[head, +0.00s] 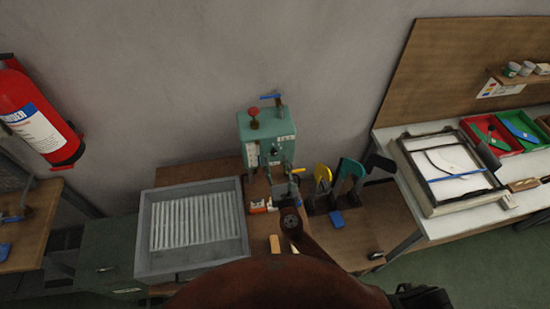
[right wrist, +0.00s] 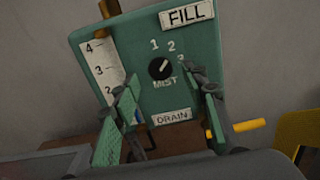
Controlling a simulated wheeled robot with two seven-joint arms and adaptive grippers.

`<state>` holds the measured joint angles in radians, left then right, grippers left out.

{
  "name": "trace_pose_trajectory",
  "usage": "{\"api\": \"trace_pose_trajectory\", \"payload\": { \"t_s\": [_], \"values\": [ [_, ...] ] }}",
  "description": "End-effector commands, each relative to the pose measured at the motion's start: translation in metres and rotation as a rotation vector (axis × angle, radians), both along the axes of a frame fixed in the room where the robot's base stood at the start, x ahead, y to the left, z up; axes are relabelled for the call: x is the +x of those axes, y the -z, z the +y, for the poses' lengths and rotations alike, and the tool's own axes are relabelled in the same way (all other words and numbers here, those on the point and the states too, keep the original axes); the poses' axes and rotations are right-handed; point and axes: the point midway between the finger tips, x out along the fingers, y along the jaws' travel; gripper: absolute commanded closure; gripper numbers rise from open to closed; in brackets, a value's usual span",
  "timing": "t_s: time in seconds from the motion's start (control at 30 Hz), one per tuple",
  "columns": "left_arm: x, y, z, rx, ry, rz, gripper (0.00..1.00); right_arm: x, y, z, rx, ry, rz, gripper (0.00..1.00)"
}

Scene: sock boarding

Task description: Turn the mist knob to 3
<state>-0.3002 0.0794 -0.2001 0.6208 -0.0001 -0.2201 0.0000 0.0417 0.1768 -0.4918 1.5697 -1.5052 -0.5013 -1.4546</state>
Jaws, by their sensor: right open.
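The green machine box (head: 266,130) stands against the wall at the back of the bench. Its black mist knob (right wrist: 160,68) is on the front face, above the MIST label, with 1, 2 and 3 marked around it. The knob's white mark seems to point up and right, roughly toward the 2. The knob is small and dark in the head view (head: 277,149). My right gripper (right wrist: 163,82) is open in front of the panel, one finger on each side of the knob and lower than it. I cannot tell any contact. My left gripper is not in view.
A yellow-handled drain lever (right wrist: 250,125) sticks out at the right of the box. A red knob (head: 254,112) and blue lever (head: 271,97) are on top. A grey ribbed tray (head: 145,240) stands left. Yellow and teal forms (head: 350,168) stand right.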

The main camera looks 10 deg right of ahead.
Motion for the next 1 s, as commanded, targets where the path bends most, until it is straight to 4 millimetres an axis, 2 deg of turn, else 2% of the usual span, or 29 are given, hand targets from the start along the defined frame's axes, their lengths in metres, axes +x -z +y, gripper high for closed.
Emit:
{"api": "trace_pose_trajectory", "payload": {
  "t_s": [0.1,0.2,0.5,1.0],
  "values": [
    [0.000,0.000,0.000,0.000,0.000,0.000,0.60,0.014,0.000,0.000,0.001,0.000,0.000,0.59],
    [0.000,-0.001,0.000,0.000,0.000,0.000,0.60,0.020,0.000,-0.001,0.002,0.001,0.001,0.59],
    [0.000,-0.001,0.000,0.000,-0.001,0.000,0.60,0.022,0.000,-0.001,0.003,0.002,0.001,0.59],
    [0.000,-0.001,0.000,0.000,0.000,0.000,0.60,0.022,0.000,-0.001,0.003,0.002,0.001,0.94]
  ]
}}
